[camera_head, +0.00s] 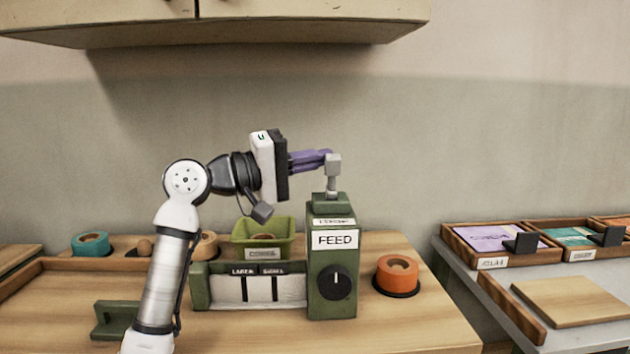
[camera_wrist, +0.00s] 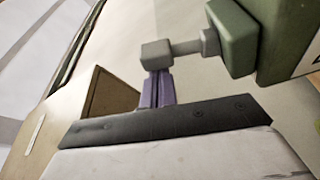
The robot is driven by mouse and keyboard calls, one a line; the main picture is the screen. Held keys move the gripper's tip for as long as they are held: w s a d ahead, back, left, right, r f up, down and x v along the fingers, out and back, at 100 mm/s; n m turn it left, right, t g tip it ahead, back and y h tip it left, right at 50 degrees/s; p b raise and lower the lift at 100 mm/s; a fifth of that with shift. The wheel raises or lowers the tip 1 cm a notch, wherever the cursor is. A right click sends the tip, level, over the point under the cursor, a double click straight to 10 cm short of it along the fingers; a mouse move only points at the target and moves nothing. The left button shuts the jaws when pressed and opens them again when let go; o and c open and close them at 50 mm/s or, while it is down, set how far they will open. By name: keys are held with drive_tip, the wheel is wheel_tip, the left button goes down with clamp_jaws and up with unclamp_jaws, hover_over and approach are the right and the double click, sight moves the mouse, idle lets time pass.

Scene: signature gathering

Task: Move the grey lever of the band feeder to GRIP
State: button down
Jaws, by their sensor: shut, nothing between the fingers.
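The green band feeder (camera_head: 331,270) stands on the wooden table, with a FEED label and a black dial on its front. Its grey lever (camera_head: 333,175) rises from the top and ends in a blocky knob; the writing beside its base is too small to read. The lever also shows in the wrist view (camera_wrist: 185,48), with part of the green housing (camera_wrist: 236,36). My gripper (camera_head: 326,155) has purple fingers, shut and empty, reaching from the left to the lever's knob. In the wrist view the fingertips (camera_wrist: 157,78) are at the knob; whether they touch it I cannot tell.
A green bin (camera_head: 263,252) and a white slotted holder (camera_head: 262,289) are left of the feeder. An orange tape roll (camera_head: 397,273) stands close on its right. A teal roll (camera_head: 90,244) is far left. A cabinet (camera_head: 215,22) hangs above. Trays (camera_head: 497,262) lie on the right table.

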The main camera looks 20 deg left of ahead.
drive_tip(key=shift+s+d+f+b, duration=0.15)
drive_tip(key=shift+s+d+b, duration=0.05)
drive_tip(key=shift+s+b, duration=0.45)
idle(0.3)
drive_tip(key=v, duration=1.3)
drive_tip(key=shift+s+a+b, duration=0.2)
drive_tip(key=shift+a+b, duration=0.15)
drive_tip(key=shift+b, duration=0.05)
